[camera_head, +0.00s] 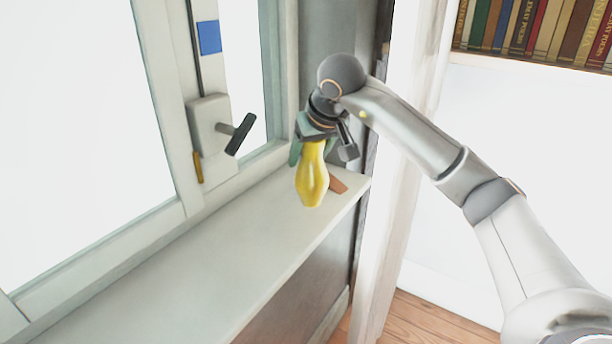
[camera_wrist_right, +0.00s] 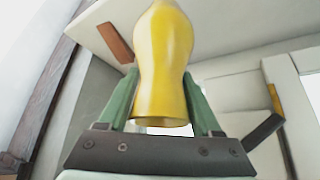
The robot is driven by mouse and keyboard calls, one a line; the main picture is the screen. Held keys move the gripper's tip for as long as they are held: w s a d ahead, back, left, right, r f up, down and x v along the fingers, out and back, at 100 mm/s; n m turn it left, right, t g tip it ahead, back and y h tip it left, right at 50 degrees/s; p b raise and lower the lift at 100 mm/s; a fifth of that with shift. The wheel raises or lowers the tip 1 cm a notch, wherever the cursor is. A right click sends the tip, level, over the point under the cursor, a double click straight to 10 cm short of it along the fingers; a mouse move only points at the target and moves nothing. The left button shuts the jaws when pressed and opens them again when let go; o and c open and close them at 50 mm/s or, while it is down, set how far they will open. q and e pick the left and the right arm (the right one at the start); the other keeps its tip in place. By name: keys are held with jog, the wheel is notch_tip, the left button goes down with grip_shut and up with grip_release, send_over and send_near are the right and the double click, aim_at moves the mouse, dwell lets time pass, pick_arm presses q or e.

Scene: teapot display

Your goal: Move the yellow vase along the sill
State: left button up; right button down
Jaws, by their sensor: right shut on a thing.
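The yellow vase (camera_head: 312,178) is at the far right end of the white sill (camera_head: 190,270), upright. My right gripper (camera_head: 313,146) comes down from above and is shut on the vase's upper part. In the right wrist view the vase (camera_wrist_right: 164,70) stands between the two green fingers (camera_wrist_right: 162,105), its rim toward the camera. Whether the vase's base touches the sill or hangs just above it, I cannot tell. My left gripper is not in view.
A flat orange-brown piece (camera_head: 337,185) lies on the sill beside the vase; it also shows in the wrist view (camera_wrist_right: 115,43). A window handle (camera_head: 240,134) juts out from the frame on the left. The sill's near part is clear. Books (camera_head: 540,30) stand on a shelf at upper right.

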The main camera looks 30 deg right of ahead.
aim_at(307, 173)
jog(key=shift+x, duration=1.1)
jog(key=f, duration=0.1)
jog(key=f+b, duration=0.1)
jog(key=f, duration=0.1)
jog(key=shift+w+d+f, duration=0.1)
jog(key=shift+w+d, duration=0.15)
jog(key=shift+w, duration=0.1)
jog(key=shift+f, duration=0.1)
jog(key=shift+f, duration=0.15)
jog(key=shift+c, duration=0.3)
grip_release()
